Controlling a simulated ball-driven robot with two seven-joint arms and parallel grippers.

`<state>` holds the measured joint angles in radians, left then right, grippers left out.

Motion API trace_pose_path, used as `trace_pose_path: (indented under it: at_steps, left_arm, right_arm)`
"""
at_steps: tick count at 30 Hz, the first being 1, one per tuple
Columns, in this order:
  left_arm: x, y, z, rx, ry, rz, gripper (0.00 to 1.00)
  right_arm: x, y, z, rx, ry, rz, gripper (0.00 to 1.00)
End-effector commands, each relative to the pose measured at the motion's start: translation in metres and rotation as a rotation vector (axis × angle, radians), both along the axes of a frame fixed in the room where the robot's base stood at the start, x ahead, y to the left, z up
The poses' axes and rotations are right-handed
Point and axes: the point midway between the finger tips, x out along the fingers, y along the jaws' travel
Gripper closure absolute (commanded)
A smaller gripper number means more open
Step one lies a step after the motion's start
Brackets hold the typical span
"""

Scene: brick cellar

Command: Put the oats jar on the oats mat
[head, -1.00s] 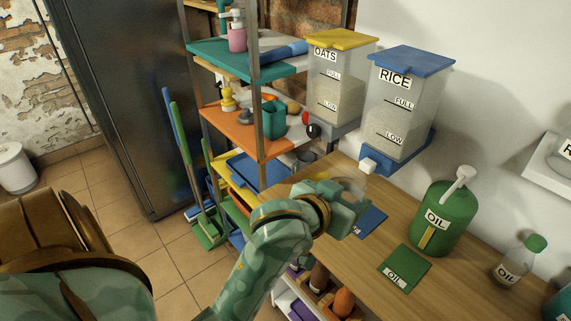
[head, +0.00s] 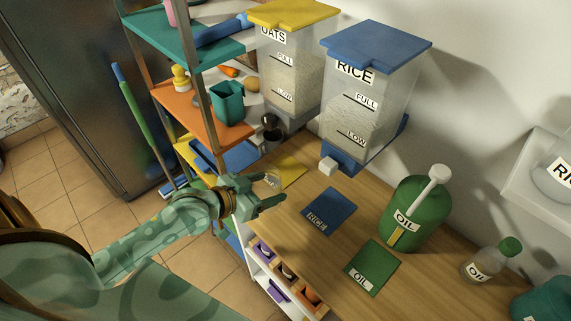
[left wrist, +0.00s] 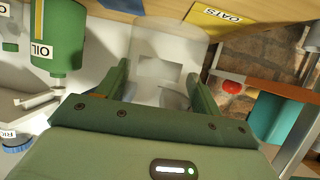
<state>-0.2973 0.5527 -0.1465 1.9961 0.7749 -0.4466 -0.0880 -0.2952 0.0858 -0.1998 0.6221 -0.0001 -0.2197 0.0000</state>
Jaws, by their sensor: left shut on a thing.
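My left gripper (head: 265,192) is at the counter's front edge, beside the yellow oats mat (head: 291,169). It is shut on a clear jar, which shows between its fingers in the left wrist view (left wrist: 165,42). In the head view the jar is faint and mostly lost against the gripper and mat. The jar's label faces the wrist camera but cannot be read. The oats mat also shows beyond the jar in the left wrist view (left wrist: 218,20). I cannot tell whether the jar touches the mat. My right gripper is not in view.
A blue rice mat (head: 330,210) and a green oil mat (head: 373,267) lie on the counter, with the green oil can (head: 415,215) behind. Oats (head: 290,75) and rice (head: 365,100) dispensers overhang the back. A shelf rack (head: 205,115) stands at the left.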

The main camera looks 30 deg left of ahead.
Motion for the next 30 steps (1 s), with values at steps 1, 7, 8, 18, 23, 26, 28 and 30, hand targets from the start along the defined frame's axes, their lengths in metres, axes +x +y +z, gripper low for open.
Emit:
trace_pose_path:
  at_steps: [1, 7, 8, 18, 23, 26, 28, 30]
  left_arm:
    - [-0.004, 0.022, -0.007, 0.007, 0.006, 0.008, 0.6]
    - [-0.009, 0.077, -0.02, 0.012, -0.01, 0.065, 0.6]
    - [-0.007, 0.08, -0.02, 0.012, -0.014, 0.07, 0.6]
    - [0.079, 0.054, -0.02, 0.005, -0.021, 0.079, 0.6]
    - [0.125, 0.038, -0.021, 0.007, -0.021, 0.079, 0.6]
    - [0.145, 0.031, -0.022, 0.009, -0.019, 0.079, 0.6]
    - [0.154, 0.028, -0.022, 0.011, -0.017, 0.077, 0.6]
    - [0.159, 0.026, -0.022, 0.011, -0.018, 0.076, 0.6]
  right_arm:
    - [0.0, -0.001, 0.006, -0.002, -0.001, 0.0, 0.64]
    - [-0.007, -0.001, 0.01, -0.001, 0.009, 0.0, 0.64]
    - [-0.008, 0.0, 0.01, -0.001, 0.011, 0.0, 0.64]
    - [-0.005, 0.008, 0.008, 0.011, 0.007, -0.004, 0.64]
    - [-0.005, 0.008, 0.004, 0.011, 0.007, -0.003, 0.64]
    - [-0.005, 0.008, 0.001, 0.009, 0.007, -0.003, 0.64]
    - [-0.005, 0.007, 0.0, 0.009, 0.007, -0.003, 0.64]
    - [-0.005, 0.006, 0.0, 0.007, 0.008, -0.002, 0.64]
